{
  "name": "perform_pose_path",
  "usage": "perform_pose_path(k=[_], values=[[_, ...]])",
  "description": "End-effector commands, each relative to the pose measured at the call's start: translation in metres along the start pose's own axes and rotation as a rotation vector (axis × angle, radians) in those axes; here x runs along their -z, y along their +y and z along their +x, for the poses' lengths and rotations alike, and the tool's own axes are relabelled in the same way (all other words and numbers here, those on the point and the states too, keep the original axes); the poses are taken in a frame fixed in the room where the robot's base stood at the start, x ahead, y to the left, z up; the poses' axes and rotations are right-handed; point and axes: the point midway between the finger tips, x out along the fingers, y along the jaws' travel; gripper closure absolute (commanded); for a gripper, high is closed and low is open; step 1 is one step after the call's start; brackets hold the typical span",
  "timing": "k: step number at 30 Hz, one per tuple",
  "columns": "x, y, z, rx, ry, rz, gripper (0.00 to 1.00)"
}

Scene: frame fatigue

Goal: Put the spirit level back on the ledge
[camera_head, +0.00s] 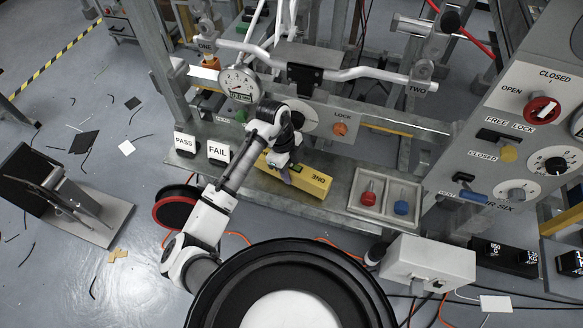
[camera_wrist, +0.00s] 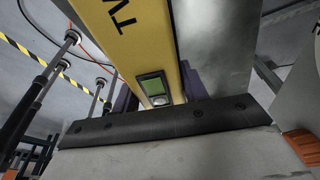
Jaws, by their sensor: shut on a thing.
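In the wrist view the yellow level (camera_wrist: 133,38) runs between my gripper's purple fingers (camera_wrist: 157,92), with a green display window and the letters "TW" visible.
PASS (camera_head: 185,142) and FAIL (camera_head: 218,151) signs stand at the ledge's left. A tray (camera_head: 385,190) with a red and a blue knob-like piece sits at the right. A dial gauge (camera_head: 239,84) and handlebars (camera_head: 340,73) are behind. The control panel (camera_head: 520,130) stands far right.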

Motion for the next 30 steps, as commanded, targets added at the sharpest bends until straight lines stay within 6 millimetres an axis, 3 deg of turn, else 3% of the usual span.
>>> perform_pose_path(k=[23,24,30], values=[[-0.004,0.0,0.014,0.0,-0.001,0.0,1.0],[-0.004,0.0,0.014,0.001,-0.001,0.0,0.55],[-0.003,0.0,0.013,0.0,0.0,0.0,0.31]])
